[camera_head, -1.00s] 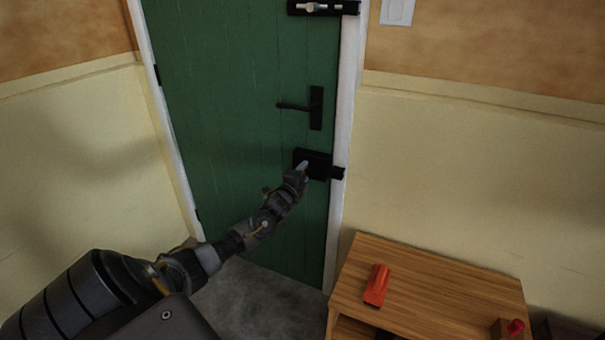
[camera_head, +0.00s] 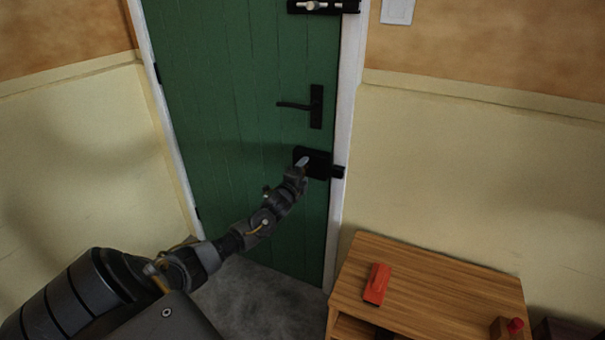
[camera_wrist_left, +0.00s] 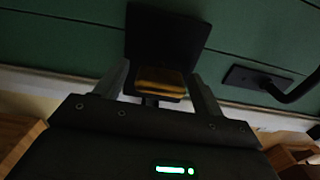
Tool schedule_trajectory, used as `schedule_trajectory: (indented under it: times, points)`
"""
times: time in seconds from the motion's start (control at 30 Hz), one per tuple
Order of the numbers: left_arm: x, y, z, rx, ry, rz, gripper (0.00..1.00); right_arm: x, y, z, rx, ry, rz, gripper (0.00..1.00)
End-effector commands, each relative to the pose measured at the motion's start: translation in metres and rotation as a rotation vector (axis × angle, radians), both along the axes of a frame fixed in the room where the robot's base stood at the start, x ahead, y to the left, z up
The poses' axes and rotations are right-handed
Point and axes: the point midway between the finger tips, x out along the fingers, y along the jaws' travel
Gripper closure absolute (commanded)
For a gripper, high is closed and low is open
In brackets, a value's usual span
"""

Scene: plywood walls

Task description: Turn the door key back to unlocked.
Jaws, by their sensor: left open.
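The green door (camera_head: 235,110) is shut in its white frame. A black lock box (camera_head: 320,163) sits on it below the door handle. My left gripper (camera_head: 302,162) is at the front of this lock box in the head view and hides part of it. In the left wrist view a brass-coloured key head (camera_wrist_left: 160,80) stands in front of the black lock plate (camera_wrist_left: 165,35). The left gripper's fingers (camera_wrist_left: 163,90) are open, one on each side of the key, with gaps visible. The key is not clearly visible in the head view. My right gripper is not in view.
The black lever handle (camera_head: 315,106) is above the lock, and a bolt (camera_head: 318,6) is at the top. A wooden cabinet (camera_head: 440,285) stands at the lower right with a red object (camera_head: 377,284) on it. A white switch plate (camera_head: 397,10) is on the wall.

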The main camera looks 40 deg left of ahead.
Motion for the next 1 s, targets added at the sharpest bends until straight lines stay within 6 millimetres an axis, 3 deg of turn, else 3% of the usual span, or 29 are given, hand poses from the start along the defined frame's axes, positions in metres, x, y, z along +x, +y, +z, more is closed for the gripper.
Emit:
schedule_trajectory:
  times: [0.17, 0.63, 0.8, 1.0]
  points:
    - [-0.009, -0.003, -0.001, 0.0, 0.002, -0.002, 0.31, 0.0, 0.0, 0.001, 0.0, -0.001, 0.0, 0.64]
    - [-0.089, -0.028, -0.001, 0.0, 0.001, -0.001, 0.31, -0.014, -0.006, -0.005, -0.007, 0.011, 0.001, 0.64]
    - [-0.102, -0.032, 0.0, 0.0, 0.0, 0.0, 0.31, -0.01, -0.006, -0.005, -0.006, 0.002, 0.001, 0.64]
    - [-0.104, -0.032, 0.0, 0.0, 0.0, 0.001, 0.31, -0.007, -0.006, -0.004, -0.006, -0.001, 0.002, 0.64]
